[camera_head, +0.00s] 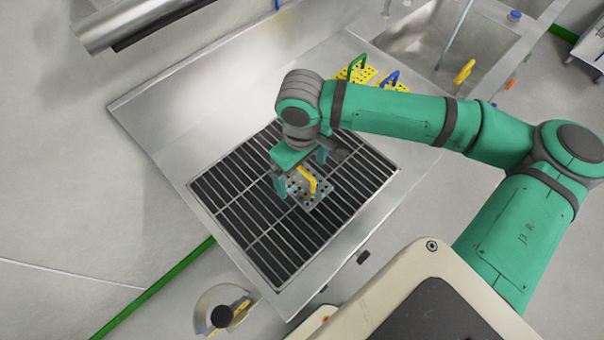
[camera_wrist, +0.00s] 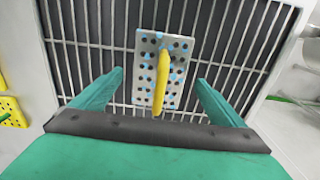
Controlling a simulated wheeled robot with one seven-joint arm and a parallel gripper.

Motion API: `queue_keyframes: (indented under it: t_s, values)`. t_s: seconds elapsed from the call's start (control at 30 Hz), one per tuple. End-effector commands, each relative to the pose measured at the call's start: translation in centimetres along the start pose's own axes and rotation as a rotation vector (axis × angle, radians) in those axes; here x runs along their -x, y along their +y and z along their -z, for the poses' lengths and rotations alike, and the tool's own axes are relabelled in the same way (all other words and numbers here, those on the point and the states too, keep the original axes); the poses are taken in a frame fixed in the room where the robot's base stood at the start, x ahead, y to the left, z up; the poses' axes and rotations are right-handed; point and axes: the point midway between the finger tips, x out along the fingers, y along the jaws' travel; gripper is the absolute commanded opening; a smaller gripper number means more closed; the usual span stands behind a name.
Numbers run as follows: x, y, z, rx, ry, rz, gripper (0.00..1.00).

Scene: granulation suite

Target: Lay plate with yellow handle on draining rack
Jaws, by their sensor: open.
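The plate (camera_head: 318,199) is a grey perforated metal plate with light blue patches and a yellow handle (camera_head: 308,179). My gripper (camera_head: 299,172) is open above the plate. In the wrist view its two fingers (camera_wrist: 158,82) stand apart on either side of the handle, touching neither handle nor plate. Part of the plate's far side is hidden behind my gripper in the head view.
Yellow perforated plates with a green handle (camera_head: 356,68) and a blue handle (camera_head: 390,80) lie on the steel counter (camera_head: 190,105) behind my arm. A sink (camera_head: 425,40) with another yellow handle (camera_head: 464,72) is at the upper right. The counter left of the rack is clear.

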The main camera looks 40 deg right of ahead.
Motion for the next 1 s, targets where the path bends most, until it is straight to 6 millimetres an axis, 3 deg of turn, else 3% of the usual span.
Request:
queue_keyframes:
  t_s: [0.3, 0.5, 1.0]
  values:
    - [6.4, 0.0, 0.0, 0.001, 0.001, -0.002, 0.93]
    - [8.9, 0.0, 0.0, 0.0, 0.0, -0.001, 0.93]
    - [9.8, 0.0, 0.0, 0.0, 0.0, 0.0, 0.93]
